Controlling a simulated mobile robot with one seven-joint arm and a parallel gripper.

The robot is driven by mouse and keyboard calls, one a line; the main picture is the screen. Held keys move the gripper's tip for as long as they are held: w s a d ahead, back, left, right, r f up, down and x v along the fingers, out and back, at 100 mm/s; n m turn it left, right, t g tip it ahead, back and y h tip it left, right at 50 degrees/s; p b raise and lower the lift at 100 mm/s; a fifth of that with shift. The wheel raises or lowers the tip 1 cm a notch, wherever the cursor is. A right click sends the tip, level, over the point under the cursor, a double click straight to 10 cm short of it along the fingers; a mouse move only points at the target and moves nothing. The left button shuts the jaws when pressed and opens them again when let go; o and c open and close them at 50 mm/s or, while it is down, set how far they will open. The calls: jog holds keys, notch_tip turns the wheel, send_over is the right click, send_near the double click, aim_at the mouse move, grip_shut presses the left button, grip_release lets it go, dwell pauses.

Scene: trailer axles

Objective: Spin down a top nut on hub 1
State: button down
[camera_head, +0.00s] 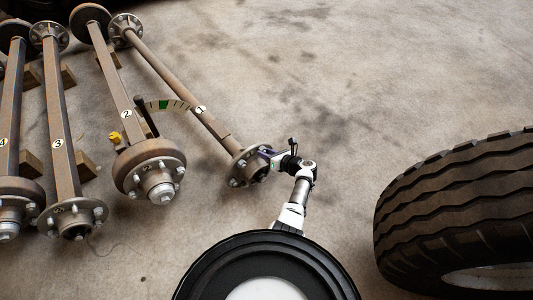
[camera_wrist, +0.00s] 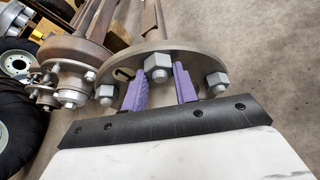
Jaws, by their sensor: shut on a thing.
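Hub 1 (camera_head: 240,180) is the round, studded flange at the near end of the rusty axle (camera_head: 183,88) labelled 1. My gripper (camera_head: 266,154) is at the hub's upper right side in the head view. In the wrist view the hub flange (camera_wrist: 190,51) fills the top middle. A grey hex top nut (camera_wrist: 158,64) sits at its rim between the two purple fingers of my gripper (camera_wrist: 160,74), which is shut on it. Other nuts show on the flange to the left (camera_wrist: 106,95) and right (camera_wrist: 217,84). How far the nut is threaded on is hidden.
Axle 2 (camera_head: 126,115) with its drum hub (camera_head: 150,168) lies left of axle 1, and axle 3 (camera_head: 57,143) lies further left. A large tyre (camera_head: 450,210) lies at right. The concrete floor (camera_head: 340,90) behind is clear.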

jog(key=shift+m, duration=0.3)
jog(key=c, duration=1)
grip_release()
jog(key=shift+d, duration=0.1)
